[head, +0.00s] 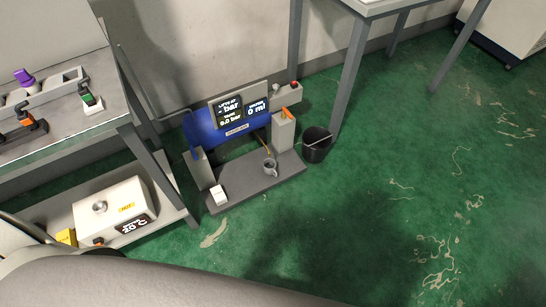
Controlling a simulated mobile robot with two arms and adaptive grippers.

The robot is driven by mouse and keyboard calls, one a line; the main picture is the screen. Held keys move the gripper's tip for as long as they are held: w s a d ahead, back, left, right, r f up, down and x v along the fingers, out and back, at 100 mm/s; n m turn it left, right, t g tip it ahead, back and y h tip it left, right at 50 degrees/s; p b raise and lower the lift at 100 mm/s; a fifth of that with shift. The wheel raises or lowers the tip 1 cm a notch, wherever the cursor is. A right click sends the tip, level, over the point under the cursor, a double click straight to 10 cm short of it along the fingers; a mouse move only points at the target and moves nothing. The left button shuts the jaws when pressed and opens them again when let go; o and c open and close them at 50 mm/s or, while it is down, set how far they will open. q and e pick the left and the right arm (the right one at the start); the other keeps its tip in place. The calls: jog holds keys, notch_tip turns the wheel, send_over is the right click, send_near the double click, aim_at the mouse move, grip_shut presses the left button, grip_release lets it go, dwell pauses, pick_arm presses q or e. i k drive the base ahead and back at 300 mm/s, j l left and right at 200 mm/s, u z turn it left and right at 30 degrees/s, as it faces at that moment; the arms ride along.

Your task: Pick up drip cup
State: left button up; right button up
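A small grey cup with a handle, which looks like the drip cup (270,168), stands upright on the grey base plate (240,190) of a machine with a blue tank (204,131). A thin yellowish tube or rod comes down close to the cup's rim. I cannot tell whether the two touch. The cup's inside is too small to make out. Neither of my grippers shows in the head view.
A black bucket (317,146) stands right of the machine. A small white block (219,195) lies on the plate's left front. A table leg (348,80) rises behind the bucket. Green floor (400,200) is open at right.

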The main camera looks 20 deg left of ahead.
aim_at(270, 165)
jog(key=i+l+u, duration=0.1)
jog(key=u, duration=0.6)
jog(key=i+l+u, duration=0.2)
jog(key=l, duration=0.25)
jog(key=i+l+u, duration=0.25)
jog(key=l, duration=0.25)
jog(key=l+u, duration=0.2)
jog(key=l, duration=0.25)
jog(key=i+l+u, duration=0.2)
jog(key=l, duration=0.35)
jog(key=k, duration=0.05)
